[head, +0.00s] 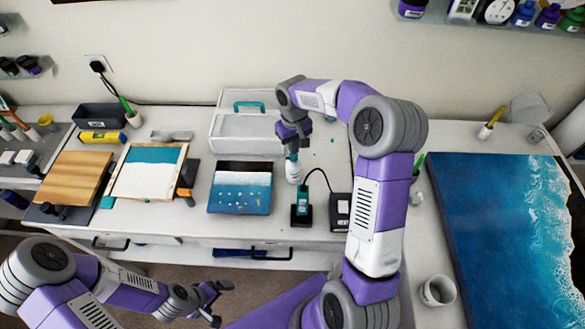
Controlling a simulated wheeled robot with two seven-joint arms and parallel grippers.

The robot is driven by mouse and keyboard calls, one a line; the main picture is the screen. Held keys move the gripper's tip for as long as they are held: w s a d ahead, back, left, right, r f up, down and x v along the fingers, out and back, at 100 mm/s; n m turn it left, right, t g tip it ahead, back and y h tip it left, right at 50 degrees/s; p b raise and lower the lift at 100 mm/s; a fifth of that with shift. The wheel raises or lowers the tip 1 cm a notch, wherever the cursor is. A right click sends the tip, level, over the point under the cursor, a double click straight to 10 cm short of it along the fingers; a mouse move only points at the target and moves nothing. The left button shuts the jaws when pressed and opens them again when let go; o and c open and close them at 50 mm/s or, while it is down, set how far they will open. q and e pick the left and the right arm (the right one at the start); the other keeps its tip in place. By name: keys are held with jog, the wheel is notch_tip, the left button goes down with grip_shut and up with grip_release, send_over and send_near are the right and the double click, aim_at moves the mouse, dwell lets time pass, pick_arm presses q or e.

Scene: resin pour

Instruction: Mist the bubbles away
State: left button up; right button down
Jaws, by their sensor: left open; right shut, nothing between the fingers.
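The resin panel (240,190) lies flat on the worktable, with dark, white and blue bands and several small pale spots like bubbles on its blue part. A small white spray bottle (293,173) stands upright to the right of the panel. My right gripper (292,149) is shut and empty, directly above the bottle's top in the picture; I cannot tell whether it touches it. The gripper hides part of the bottle's head. My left gripper (217,303) is open and empty, low in front of the table's front edge.
A black stand with a teal device (301,207) and a dark box (340,211) are right of the panel. A framed panel (147,184) and a wooden board (72,177) lie left. A large sea picture (480,220) fills the right.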

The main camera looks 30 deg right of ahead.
jog(key=shift+f, duration=0.15)
dwell(0.3)
jog(key=shift+f+b, duration=0.85)
jog(key=shift+f, duration=0.15)
jog(key=shift+r, duration=0.1)
jog(key=shift+r+p, duration=0.85)
jog(key=shift+r, duration=0.15)
jog(key=shift+f, duration=0.25)
jog(key=shift+f+b, duration=0.7)
jog(key=shift+f, duration=0.05)
jog(key=shift+r+p, duration=0.8)
jog(key=shift+r, duration=0.2)
